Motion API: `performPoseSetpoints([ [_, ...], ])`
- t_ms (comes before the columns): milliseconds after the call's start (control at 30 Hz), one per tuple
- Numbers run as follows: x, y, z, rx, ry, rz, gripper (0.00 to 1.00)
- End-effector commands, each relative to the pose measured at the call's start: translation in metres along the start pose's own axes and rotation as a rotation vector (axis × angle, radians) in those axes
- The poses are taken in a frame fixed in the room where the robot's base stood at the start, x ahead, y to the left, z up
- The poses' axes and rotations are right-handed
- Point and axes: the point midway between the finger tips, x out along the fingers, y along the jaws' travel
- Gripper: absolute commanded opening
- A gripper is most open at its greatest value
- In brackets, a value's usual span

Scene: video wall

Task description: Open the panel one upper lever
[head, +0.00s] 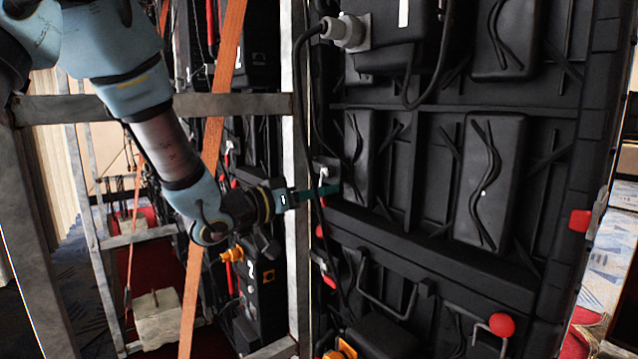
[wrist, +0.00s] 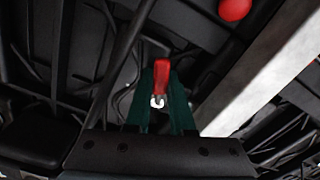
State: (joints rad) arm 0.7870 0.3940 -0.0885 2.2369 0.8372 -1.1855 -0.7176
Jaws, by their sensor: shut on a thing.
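My gripper (head: 328,190) reaches from the left past a metal post to the left edge of the black video-wall panel (head: 400,215). In the wrist view, the green fingers of my gripper (wrist: 162,80) are closed around a red lever (wrist: 161,72) with a pale metal end. The lever lies between the fingers, with its far part showing beyond them. In the head view, the fingers and the panel edge hide the held lever.
A metal post (head: 299,90) stands close beside my gripper, and an orange strap (head: 207,170) runs behind my arm. A black cable (head: 303,60) hangs along the panel edge.

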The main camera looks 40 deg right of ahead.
Motion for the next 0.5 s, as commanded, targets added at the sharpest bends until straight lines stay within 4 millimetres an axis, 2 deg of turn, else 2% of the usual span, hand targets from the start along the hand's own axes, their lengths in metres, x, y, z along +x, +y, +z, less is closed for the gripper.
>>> performPoseSetpoints([
  [33,-0.001,0.003,-0.005,-0.046,0.0,-0.002,0.0],
  [500,-0.001,0.019,-0.01,-0.495,0.001,-0.002,0.0],
])
